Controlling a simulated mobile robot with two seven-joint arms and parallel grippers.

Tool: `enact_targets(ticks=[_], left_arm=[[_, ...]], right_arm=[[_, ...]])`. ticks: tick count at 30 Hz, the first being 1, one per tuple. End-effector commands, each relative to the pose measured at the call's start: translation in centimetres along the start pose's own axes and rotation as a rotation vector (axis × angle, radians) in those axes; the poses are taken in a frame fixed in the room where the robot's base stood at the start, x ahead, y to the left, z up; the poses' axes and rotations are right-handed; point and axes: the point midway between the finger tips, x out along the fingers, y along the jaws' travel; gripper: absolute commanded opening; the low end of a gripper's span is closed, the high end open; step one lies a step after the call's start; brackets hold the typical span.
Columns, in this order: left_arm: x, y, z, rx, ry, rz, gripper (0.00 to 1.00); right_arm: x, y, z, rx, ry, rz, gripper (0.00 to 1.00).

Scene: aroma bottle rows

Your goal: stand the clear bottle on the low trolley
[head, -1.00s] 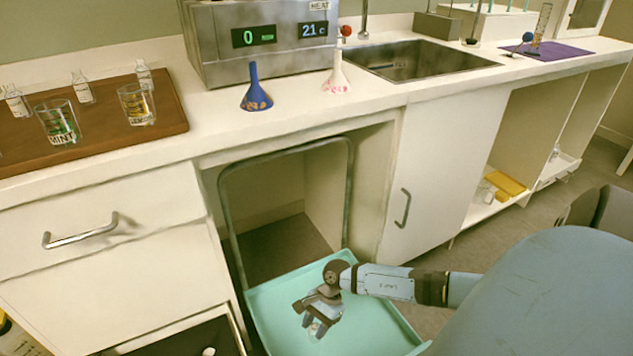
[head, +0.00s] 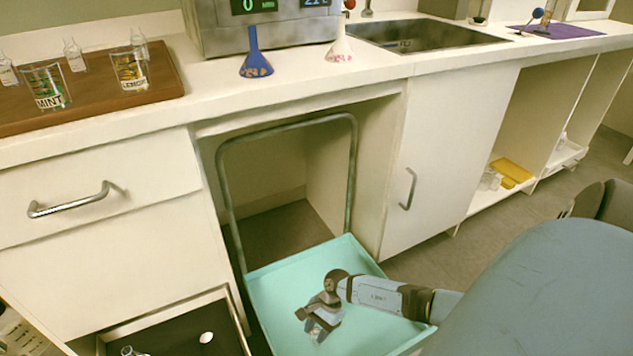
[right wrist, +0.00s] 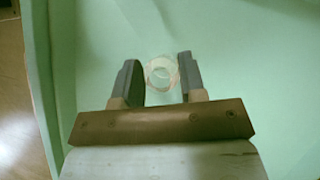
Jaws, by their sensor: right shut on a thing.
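The low trolley has a mint-green deck (head: 290,275) and a grey push bar, and stands in front of the open cupboard bay. My right gripper (head: 322,322) is over the middle of the deck, pointing down. It is shut on the clear bottle (head: 316,334), which shows faintly at the fingertips. In the right wrist view the bottle (right wrist: 161,72) is a pale ring between the two dark fingers, with green deck behind it. I cannot tell whether its base touches the deck. My left gripper is out of view.
The push bar (head: 222,200) rises at the trolley's back. An open drawer (head: 180,335) lies left of the trolley. The deck around the gripper is clear.

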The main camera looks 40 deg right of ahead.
Motion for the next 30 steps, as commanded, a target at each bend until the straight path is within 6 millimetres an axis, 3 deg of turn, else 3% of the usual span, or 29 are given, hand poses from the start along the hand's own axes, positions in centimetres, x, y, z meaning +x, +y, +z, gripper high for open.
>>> enact_targets(ticks=[5,6,9,19,23,30], left_arm=[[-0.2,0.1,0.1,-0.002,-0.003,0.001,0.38],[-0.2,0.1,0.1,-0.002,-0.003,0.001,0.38],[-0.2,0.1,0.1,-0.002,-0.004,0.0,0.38],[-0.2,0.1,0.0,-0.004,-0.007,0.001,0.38],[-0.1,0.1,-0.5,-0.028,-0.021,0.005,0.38],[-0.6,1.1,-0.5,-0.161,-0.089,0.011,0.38]], right_arm=[[0.3,0.0,-0.2,0.0,0.0,0.001,0.15],[0.2,0.0,-0.2,0.0,0.0,0.001,0.45],[0.2,0.0,-0.2,0.0,0.0,0.001,0.63],[-0.2,0.0,0.1,0.0,0.0,0.0,0.63],[-2.2,0.0,0.1,-0.001,0.004,0.0,0.63],[-7.5,0.0,0.1,-0.002,0.004,0.001,0.63]])
